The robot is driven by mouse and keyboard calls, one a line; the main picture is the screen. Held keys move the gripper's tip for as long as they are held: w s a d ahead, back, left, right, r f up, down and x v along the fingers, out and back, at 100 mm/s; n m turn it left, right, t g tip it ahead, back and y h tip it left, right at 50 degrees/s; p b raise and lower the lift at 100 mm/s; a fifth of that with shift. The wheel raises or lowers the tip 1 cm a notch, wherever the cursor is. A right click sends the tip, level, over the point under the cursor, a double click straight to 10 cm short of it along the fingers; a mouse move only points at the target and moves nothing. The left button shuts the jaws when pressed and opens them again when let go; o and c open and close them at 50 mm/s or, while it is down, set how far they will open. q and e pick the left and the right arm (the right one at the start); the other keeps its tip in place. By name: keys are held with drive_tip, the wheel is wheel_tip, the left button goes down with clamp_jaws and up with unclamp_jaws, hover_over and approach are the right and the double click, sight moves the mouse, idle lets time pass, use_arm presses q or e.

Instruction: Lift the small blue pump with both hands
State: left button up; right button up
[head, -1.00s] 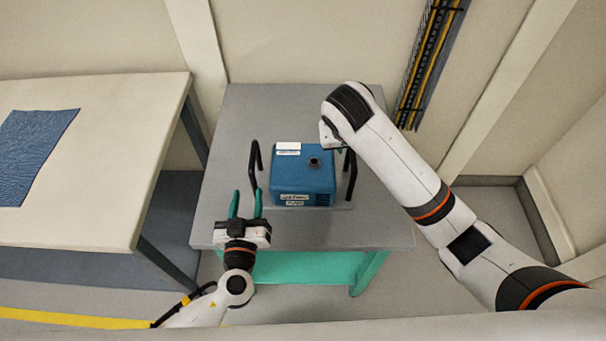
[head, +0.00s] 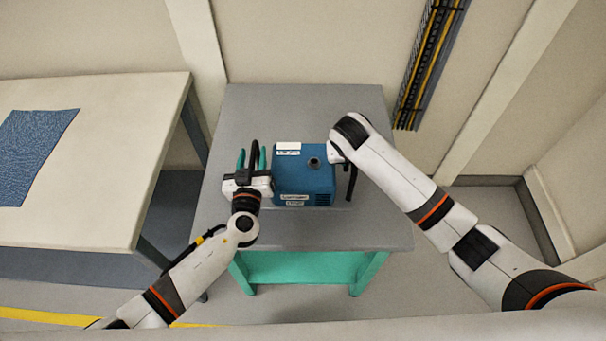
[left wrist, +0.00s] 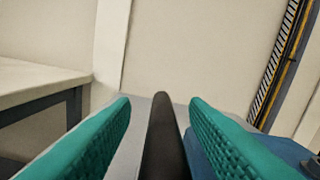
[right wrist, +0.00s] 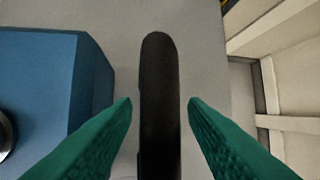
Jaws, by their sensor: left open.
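The small blue pump (head: 305,182) sits on the grey table, with a black upright handle on each side. My left gripper (head: 252,153) is open at the left handle. In the left wrist view that handle (left wrist: 160,140) stands between the two green fingers, with gaps on both sides. My right gripper's fingers are hidden behind its arm in the head view. In the right wrist view my right gripper (right wrist: 160,102) is open, with the right handle (right wrist: 160,75) between its fingers and gaps on both sides. The pump's blue body is at left there.
The grey table (head: 245,112) has bare room behind the pump. A pale bench (head: 120,130) with a blue cloth (head: 35,150) stands at left. A cable tray (head: 430,65) runs up the back wall.

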use_arm(q)
clamp_jaws()
use_arm(e)
clamp_jaws()
idle(1.1)
use_arm(q)
drive_tip(key=shift+r, duration=0.2)
use_arm(e)
drive_tip(key=shift+r, duration=0.25)
